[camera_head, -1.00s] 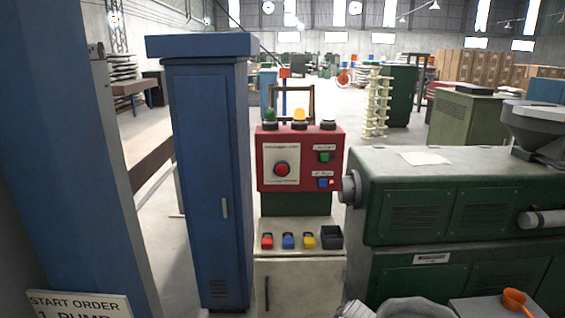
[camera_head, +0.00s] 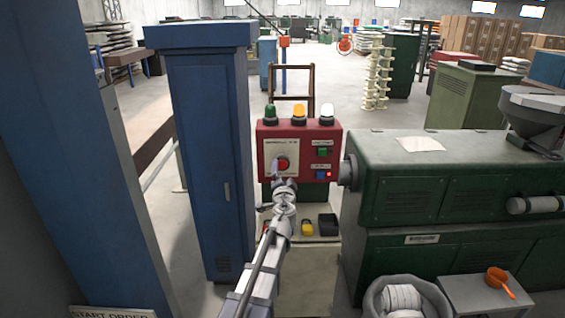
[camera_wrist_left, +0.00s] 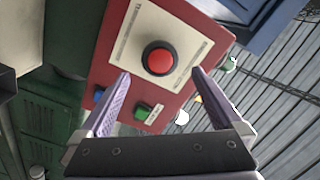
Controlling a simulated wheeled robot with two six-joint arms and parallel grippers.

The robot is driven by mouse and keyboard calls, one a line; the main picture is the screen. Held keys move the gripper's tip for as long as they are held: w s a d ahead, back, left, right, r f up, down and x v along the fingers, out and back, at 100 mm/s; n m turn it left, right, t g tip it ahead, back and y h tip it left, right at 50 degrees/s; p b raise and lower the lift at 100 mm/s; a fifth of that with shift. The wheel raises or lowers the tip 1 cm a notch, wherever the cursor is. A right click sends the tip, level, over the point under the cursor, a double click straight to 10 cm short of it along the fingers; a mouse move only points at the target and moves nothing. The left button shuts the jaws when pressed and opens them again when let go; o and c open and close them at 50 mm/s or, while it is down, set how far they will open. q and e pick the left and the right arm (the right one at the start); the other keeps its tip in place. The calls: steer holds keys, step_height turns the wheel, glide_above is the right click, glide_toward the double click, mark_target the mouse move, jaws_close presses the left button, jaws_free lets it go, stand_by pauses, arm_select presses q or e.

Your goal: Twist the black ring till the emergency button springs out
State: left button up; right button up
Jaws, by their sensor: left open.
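The red emergency button (camera_wrist_left: 159,61) sits inside its black ring (camera_wrist_left: 175,62) on a pale plate on the red control box. In the head view the button (camera_head: 283,163) is partly hidden by my left gripper (camera_head: 281,170), which is raised in front of the box. In the left wrist view my left gripper (camera_wrist_left: 160,78) is open, its two purple-grey fingers on either side of the button and apart from it. Nothing is between the fingers. I cannot tell the exact gap to the box. My right gripper is not in view.
The red box (camera_head: 300,135) has green, orange and white lamps on top, and green and blue buttons on its right. A yellow block (camera_head: 307,229) and a black bin (camera_head: 328,225) lie below. A blue cabinet (camera_head: 200,150) stands left, a green machine (camera_head: 440,200) right.

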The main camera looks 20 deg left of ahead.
mark_target(282, 165)
arm_select(q)
steer(key=x, duration=0.7)
steer(key=shift+w+a, duration=0.15)
steer(key=shift+w, duration=0.2)
steer(key=shift+s, duration=0.1)
steer(key=shift+c, duration=0.2)
